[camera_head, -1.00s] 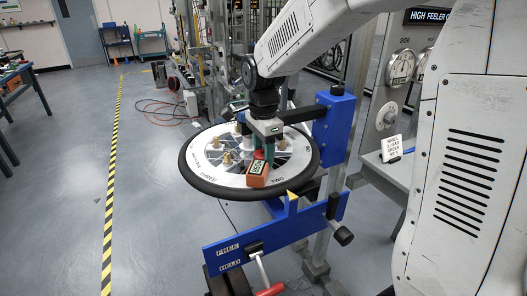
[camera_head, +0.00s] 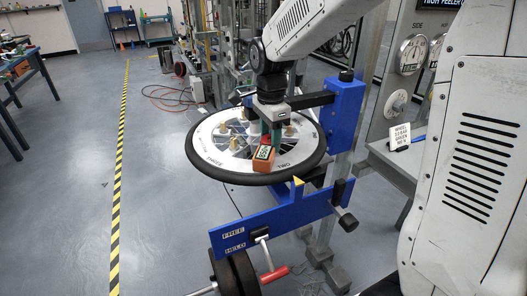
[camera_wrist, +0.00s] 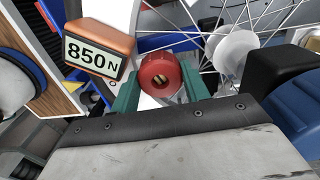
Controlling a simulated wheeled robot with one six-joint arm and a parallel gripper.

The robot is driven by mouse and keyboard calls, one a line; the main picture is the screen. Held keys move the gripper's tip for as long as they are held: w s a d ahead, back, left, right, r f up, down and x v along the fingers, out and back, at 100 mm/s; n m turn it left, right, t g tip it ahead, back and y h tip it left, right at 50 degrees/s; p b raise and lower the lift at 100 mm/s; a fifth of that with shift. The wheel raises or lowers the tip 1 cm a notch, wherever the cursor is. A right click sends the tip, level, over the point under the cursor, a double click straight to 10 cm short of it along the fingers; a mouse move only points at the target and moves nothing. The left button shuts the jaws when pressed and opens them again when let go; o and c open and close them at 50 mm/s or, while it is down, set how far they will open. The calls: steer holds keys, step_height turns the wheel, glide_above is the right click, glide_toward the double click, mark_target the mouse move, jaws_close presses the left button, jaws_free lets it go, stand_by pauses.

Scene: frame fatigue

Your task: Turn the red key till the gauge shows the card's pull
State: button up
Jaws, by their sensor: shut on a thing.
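The red key (camera_wrist: 160,75) is a round red knob with a slotted centre, seen in the wrist view. My gripper (camera_wrist: 161,84) is shut on it, with a green finger on each side. The gauge (camera_wrist: 97,48) is an orange block beside the key, and its display reads 850 N. In the head view the gauge (camera_head: 263,158) sits at the near rim of the spoked wheel (camera_head: 200,160), and my gripper (camera_head: 271,132) reaches down just behind it. The white card (camera_head: 400,136) stands on the bench at right; its small print is hard to read.
A blue stand (camera_head: 345,110) rises right of the wheel. A blue lever plate (camera_head: 275,229) marked FREE and HELD is below it, with a red-handled lever (camera_head: 275,274) and a dark weight disc (camera_head: 236,272). Round dials (camera_head: 411,54) are at right. The floor at left is open.

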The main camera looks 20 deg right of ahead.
steer(key=m, duration=0.6)
stand_by(0.3)
steer(key=o, duration=1)
steer(key=shift+o, duration=0.2)
